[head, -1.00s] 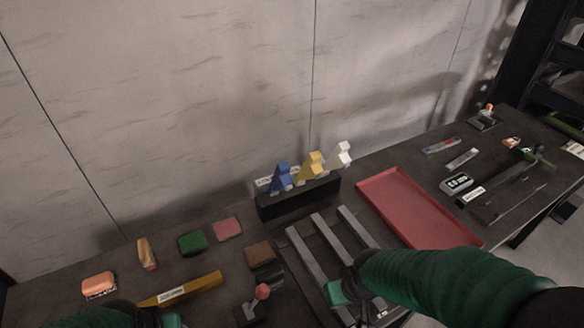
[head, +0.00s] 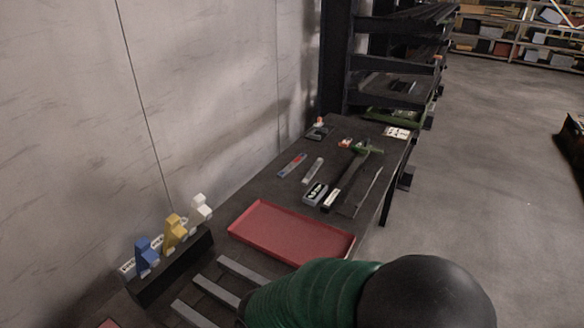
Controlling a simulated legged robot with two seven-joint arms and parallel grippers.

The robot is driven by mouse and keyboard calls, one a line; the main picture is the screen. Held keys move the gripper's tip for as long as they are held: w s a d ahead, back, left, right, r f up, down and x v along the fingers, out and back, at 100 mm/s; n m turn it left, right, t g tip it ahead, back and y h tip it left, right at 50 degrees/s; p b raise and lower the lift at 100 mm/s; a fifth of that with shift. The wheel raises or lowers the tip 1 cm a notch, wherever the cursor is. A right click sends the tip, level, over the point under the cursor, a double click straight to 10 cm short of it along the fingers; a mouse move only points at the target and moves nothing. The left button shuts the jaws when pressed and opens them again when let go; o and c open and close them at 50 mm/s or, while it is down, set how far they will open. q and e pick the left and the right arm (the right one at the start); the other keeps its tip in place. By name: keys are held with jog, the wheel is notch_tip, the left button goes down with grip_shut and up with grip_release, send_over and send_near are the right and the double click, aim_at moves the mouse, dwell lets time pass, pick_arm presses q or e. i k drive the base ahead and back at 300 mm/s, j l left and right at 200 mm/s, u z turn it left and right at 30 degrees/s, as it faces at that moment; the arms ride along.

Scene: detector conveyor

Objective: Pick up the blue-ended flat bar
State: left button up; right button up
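A small flat bar (head: 292,165) with blue and red colouring lies on the dark table, toward the wall side. A plain grey flat bar (head: 313,170) lies just to its right. Both lie beyond the red tray and are untouched. My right arm, in a green sleeve, comes in at the bottom and lies over the near end of the grey rails. Its gripper fingers are not visible, cut off by the bottom edge or hidden by the arm. My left gripper is out of view.
A red tray (head: 243,233) lies between my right arm and the flat bars. A black stand (head: 172,270) holds blue, yellow and white clips. A small grey box (head: 314,194) and a green-headed tool (head: 368,149) lie nearby. A dark shelf rack (head: 392,60) stands behind.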

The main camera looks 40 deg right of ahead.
aim_at(297, 159)
jog(key=k+l, duration=0.15)
jog(key=l, duration=0.25)
jog(key=k+l+u, duration=0.15)
jog(key=l, duration=0.25)
jog(key=k+l, duration=0.15)
jog(key=l, duration=0.25)
jog(key=k+l+u, duration=0.1)
jog(key=l, duration=0.25)
jog(key=l+u, duration=0.2)
jog(key=l, duration=0.75)
jog(key=l+u, duration=0.2)
jog(key=l, duration=0.8)
jog(key=l+u, duration=0.2)
jog(key=l, duration=0.75)
jog(key=i+l, duration=0.15)
jog(key=l, duration=0.2)
jog(key=i+l+u, duration=0.1)
jog(key=l, duration=0.2)
jog(key=i+l, duration=0.2)
jog(key=l, duration=0.15)
